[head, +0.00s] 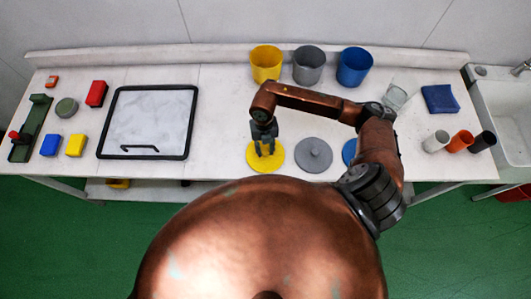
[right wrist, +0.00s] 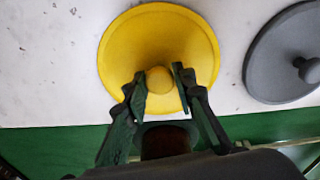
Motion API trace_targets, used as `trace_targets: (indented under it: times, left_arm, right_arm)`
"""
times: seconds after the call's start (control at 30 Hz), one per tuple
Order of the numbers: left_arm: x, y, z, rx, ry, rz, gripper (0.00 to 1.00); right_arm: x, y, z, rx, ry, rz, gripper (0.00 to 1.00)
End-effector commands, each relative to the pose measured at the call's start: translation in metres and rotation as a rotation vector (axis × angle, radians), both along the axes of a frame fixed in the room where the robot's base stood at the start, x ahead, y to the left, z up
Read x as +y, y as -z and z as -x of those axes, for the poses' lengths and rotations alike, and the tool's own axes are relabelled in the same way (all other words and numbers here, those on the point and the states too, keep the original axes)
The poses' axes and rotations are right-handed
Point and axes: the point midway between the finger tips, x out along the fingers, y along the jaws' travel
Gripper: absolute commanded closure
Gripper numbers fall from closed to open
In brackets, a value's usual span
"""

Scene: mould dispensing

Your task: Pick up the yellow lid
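The yellow lid (head: 265,160) lies flat on the white table near its front edge, in front of the yellow pot (head: 265,62). In the right wrist view the lid (right wrist: 150,40) shows as a round disc with a ball knob (right wrist: 159,80) at its middle. My right gripper (head: 265,151) is over the lid and points down. In the right wrist view the fingers (right wrist: 159,75) are apart, one on each side of the knob, with a gap beside it. Contact with the lid cannot be told. My left gripper is not in view.
A grey lid (head: 314,156) lies right of the yellow lid, and a blue lid (head: 349,152) is partly hidden by my arm. Grey (head: 308,66) and blue (head: 354,67) pots stand behind. A black-framed tray (head: 149,88) lies left; several cups stand right.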

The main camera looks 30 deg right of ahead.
Motion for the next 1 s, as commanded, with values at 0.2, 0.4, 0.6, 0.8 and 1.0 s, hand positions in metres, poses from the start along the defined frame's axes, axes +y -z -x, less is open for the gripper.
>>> trace_targets:
  times: [0.2,0.4,0.6,0.8,1.0]
  left_arm:
    - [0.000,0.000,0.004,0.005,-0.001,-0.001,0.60]
    - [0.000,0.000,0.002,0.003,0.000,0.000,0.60]
    - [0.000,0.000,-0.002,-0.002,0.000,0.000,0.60]
    - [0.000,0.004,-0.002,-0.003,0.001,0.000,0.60]
    - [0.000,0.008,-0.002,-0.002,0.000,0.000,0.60]
  right_arm:
    - [0.000,0.000,0.000,0.000,0.000,0.000,0.92]
    - [0.000,0.000,0.000,0.000,0.000,0.000,1.00]
    - [0.000,-0.001,0.000,-0.001,0.000,0.000,1.00]
    - [0.000,-0.015,-0.001,-0.003,-0.001,-0.001,1.00]
    - [0.009,-0.048,0.011,-0.003,-0.006,-0.003,1.00]
